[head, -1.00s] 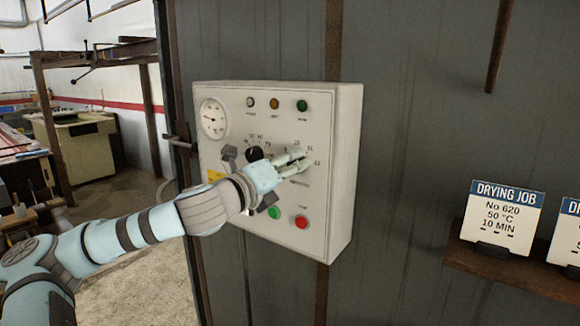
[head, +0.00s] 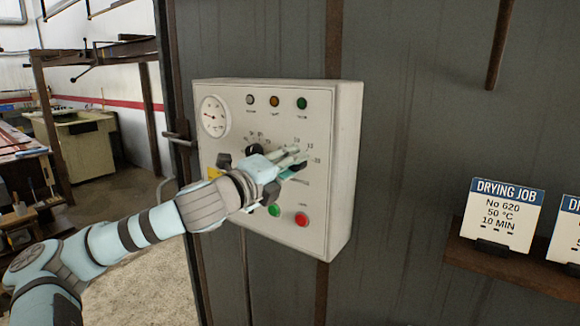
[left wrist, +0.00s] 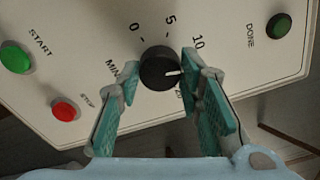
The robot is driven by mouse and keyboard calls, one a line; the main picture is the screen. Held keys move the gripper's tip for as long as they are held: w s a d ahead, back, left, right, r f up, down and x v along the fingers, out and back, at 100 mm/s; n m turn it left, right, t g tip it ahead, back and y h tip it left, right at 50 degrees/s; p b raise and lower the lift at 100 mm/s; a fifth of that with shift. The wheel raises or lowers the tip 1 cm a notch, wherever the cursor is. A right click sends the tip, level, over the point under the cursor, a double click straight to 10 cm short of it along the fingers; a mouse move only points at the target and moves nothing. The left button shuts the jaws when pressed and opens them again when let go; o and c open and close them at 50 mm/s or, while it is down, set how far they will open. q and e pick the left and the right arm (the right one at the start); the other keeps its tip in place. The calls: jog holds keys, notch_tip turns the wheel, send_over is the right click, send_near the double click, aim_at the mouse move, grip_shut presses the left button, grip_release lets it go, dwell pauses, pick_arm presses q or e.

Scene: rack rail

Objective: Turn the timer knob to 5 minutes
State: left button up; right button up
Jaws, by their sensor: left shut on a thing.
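The timer knob (left wrist: 160,68) is round and black, with a white pointer line, in the left wrist view. The pointer aims right at my right-hand finger, clockwise beyond the 10 mark; the label there is hidden by the finger. The marks 0, 5 and 10 show above the knob. My left gripper (left wrist: 160,90) has one finger on each side of the knob and is shut on it. In the head view my left gripper (head: 292,163) covers the timer knob on the white control box (head: 230,101). My right gripper is out of view.
A second black knob (head: 253,149) sits just left of my gripper. A green button (head: 274,210) and a red button (head: 302,220) lie below. Lamps and a gauge (head: 213,117) are above. A drying job card (head: 502,217) reads 50 °C, 10 MIN.

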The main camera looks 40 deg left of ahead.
aim_at(300, 114)
pick_arm(q)
jog(key=n+b, duration=0.1)
jog(key=n, duration=1.2)
jog(key=shift+b, duration=0.4)
jog(key=o, duration=1.2)
jog(key=shift+c, duration=0.2)
jog(key=shift+n, duration=0.3)
notch_tip(300, 114, up, 10)
